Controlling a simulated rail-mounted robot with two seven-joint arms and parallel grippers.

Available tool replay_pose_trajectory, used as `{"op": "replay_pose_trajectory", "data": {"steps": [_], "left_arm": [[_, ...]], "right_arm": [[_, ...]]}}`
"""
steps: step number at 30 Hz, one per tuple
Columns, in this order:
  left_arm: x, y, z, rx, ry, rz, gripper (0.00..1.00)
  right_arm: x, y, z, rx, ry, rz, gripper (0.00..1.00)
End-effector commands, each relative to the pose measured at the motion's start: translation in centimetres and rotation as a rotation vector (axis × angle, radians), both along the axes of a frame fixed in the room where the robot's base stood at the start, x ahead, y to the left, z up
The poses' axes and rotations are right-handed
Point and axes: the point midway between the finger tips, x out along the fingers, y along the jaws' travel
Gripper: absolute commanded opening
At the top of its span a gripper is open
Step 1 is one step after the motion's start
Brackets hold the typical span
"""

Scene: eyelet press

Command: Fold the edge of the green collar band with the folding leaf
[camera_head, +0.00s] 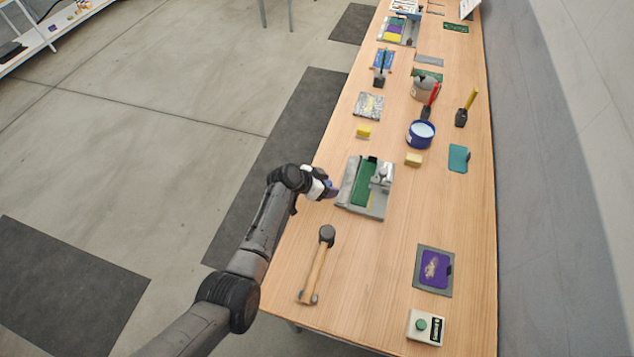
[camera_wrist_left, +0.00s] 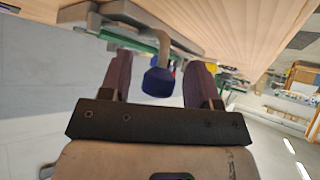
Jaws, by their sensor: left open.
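The eyelet press (camera_head: 378,206) stands on the table with the green collar band (camera_head: 364,184) lying along it. A grey plate (camera_head: 347,182), which looks like the folding leaf, runs along the band's left side. My left gripper (camera_head: 332,190) is at the press's left edge. In the left wrist view its two dark fingers (camera_wrist_left: 158,78) are open. A blue knob (camera_wrist_left: 158,83) on a bent grey rod is between the fingers, with gaps at both sides. The band's green edge (camera_wrist_left: 118,40) shows behind. My right gripper is not in view.
A mallet (camera_head: 318,265) lies nearer on the table. A yellow block (camera_head: 363,132), a tan block (camera_head: 413,160) and a blue tub (camera_head: 420,134) stand beyond the press. A purple pad on a grey plate (camera_head: 421,284) lies front right. The table right of the press is clear.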

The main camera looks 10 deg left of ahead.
Motion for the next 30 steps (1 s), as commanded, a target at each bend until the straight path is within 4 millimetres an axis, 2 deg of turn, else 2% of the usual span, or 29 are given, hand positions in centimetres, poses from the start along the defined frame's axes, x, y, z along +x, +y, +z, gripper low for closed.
{"op": "replay_pose_trajectory", "data": {"steps": [5, 18, 24, 30], "left_arm": [[-0.8, 1.3, 1.3, 0.001, -0.001, 0.002, 0.56], [-4.4, 6.2, 6.3, 0.003, -0.002, 0.002, 0.56], [-5.6, 7.7, 7.9, 0.002, 0.000, 0.001, 0.56], [-6.1, 8.2, 8.6, 0.000, 0.001, 0.001, 0.56]], "right_arm": [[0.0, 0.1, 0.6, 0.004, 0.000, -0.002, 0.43], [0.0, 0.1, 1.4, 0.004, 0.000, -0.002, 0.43], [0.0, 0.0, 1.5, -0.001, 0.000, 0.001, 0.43], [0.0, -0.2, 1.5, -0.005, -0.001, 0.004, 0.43]]}}
